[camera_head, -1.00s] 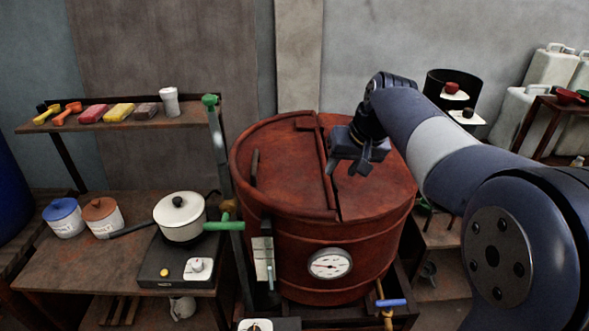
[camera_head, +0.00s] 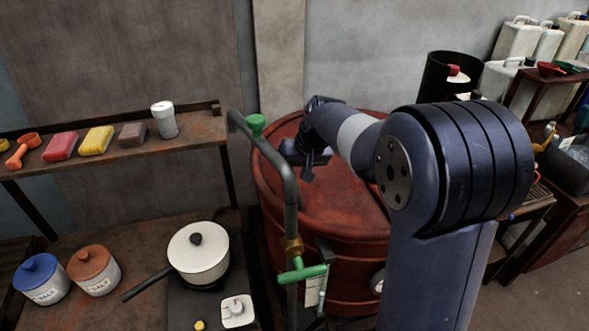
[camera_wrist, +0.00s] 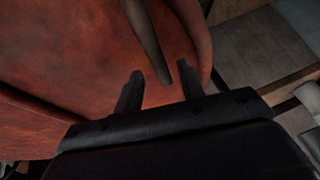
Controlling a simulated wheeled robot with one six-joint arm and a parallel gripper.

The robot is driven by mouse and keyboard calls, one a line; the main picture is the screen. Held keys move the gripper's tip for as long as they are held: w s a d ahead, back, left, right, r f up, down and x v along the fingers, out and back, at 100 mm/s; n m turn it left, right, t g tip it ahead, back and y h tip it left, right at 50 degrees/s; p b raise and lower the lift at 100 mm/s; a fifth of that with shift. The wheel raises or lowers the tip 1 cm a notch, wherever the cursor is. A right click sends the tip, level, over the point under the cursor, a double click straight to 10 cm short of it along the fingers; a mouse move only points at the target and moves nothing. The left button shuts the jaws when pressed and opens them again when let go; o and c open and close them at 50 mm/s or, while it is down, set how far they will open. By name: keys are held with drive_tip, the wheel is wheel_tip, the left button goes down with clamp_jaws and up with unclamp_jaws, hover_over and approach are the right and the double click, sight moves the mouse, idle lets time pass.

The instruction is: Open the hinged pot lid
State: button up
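The big red-brown pot (camera_head: 335,255) stands behind my arm, and its lid is down. The lid also fills the left of the wrist view (camera_wrist: 70,50). A dark bar handle (camera_wrist: 147,35) stands out there near the pot's rim (camera_wrist: 195,30). My gripper (camera_head: 308,173) is over the left part of the lid. In the wrist view my gripper (camera_wrist: 160,72) is open, and the bar's near end shows between its two fingertips. I cannot tell whether they touch. My arm hides much of the lid in the head view, and the handle cannot be made out there.
A grey pipe (camera_head: 290,200) with a green valve handle (camera_head: 302,273) rises in front of the pot's left side. A white saucepan (camera_head: 198,255) sits on a hotplate at left. A shelf (camera_head: 200,130) holds coloured blocks and a white cup. A black drum (camera_head: 440,70) stands behind.

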drive_tip(key=shift+w+a+f, duration=0.15)
drive_tip(key=shift+f, duration=0.35)
clamp_jaws()
idle(0.3)
